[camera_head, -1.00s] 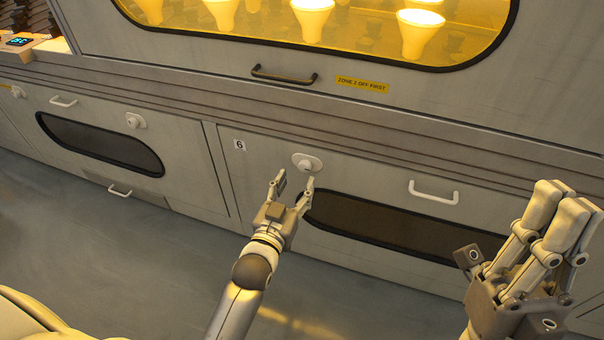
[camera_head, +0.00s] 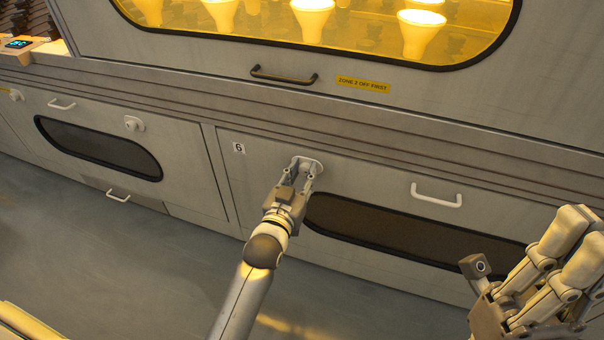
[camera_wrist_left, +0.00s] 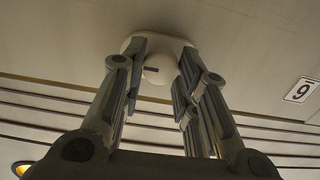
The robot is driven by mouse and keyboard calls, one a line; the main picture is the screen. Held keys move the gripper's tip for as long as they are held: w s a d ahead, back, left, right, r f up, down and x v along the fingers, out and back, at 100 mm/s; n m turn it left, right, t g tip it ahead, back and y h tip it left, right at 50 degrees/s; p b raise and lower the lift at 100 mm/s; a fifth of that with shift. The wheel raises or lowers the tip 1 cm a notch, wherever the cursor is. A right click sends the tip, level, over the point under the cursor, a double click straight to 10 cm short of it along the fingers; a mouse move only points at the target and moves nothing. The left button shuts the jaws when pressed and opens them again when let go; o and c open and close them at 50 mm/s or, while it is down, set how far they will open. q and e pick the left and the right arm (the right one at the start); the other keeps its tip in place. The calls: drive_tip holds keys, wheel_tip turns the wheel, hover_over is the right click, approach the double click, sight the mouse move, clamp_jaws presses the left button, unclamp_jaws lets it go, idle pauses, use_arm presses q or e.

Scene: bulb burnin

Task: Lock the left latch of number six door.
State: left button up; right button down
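The number six door (camera_head: 262,200) carries a white plate marked 6 (camera_head: 239,148). Its left latch (camera_head: 313,161) is a white round knob on an oval plate, partly hidden by my left gripper. My left gripper (camera_head: 301,171) is at the latch with its fingers apart, one on each side of the knob. In the left wrist view the knob (camera_wrist_left: 158,70) with a short dark line sits between the fingers (camera_wrist_left: 160,85); I see a gap around it and cannot tell any contact. My right gripper (camera_head: 530,262) is at the lower right, away from the door, its fingers spread and empty.
A white handle (camera_head: 436,195) and a dark oval window (camera_head: 400,234) are on the same door. A neighbouring door (camera_head: 185,165) with its own latch (camera_head: 134,123) is at left. Above are a dark handle (camera_head: 284,76) and a lit window with bulbs. The floor at left is clear.

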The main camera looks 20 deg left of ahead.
use_arm(q)
clamp_jaws()
